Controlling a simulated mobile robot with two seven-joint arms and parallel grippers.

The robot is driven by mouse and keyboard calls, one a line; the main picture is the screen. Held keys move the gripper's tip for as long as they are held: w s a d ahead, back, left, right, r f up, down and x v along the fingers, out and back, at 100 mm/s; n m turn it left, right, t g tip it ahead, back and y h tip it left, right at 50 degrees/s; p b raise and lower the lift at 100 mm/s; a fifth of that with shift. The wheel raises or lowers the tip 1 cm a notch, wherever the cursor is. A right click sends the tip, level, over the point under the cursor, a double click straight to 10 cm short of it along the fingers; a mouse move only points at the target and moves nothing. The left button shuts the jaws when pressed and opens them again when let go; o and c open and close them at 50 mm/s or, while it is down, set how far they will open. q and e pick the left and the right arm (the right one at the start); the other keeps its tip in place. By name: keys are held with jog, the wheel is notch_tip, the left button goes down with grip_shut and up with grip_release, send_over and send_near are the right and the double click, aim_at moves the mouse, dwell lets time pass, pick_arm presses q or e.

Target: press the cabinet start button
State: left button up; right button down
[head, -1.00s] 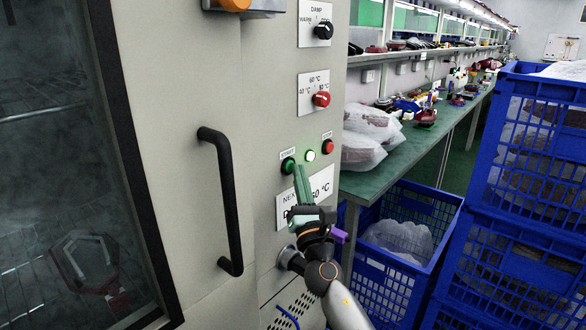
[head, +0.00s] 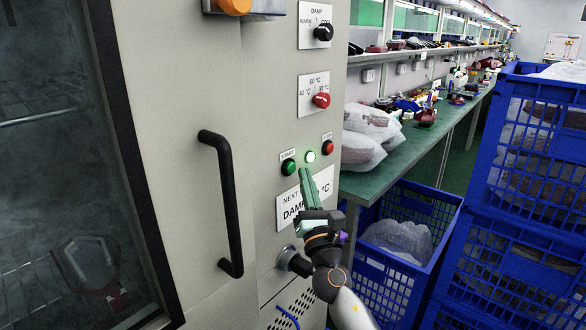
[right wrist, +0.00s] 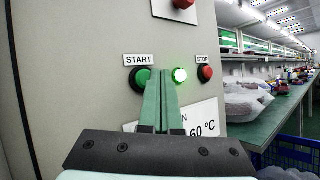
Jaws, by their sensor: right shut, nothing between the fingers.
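The green START button (head: 289,167) is on the cabinet's control panel, below a small START label. It also shows in the right wrist view (right wrist: 139,78), partly behind my fingers. A lit green lamp (head: 310,156) is to its right, and the red STOP button (head: 328,147) is farther right. My right gripper (head: 305,172) is shut and empty, its green fingertips pointing up just right of and below the START button, under the lamp. In the right wrist view the fingertips (right wrist: 161,72) show between the START button and the lamp. My left gripper is not in view.
The cabinet has a black door handle (head: 226,200), a glass door on the left, a red temperature knob (head: 321,100) and a black damp knob (head: 323,32). A green workbench (head: 400,150) with wrapped parts and blue crates (head: 510,200) stand to the right.

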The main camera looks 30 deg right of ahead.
jog(key=s, duration=0.1)
jog(key=s+d, duration=0.1)
jog(key=s, duration=0.1)
jog(key=s+d+p, duration=0.1)
jog(key=shift+s, duration=0.3)
dwell(0.7)
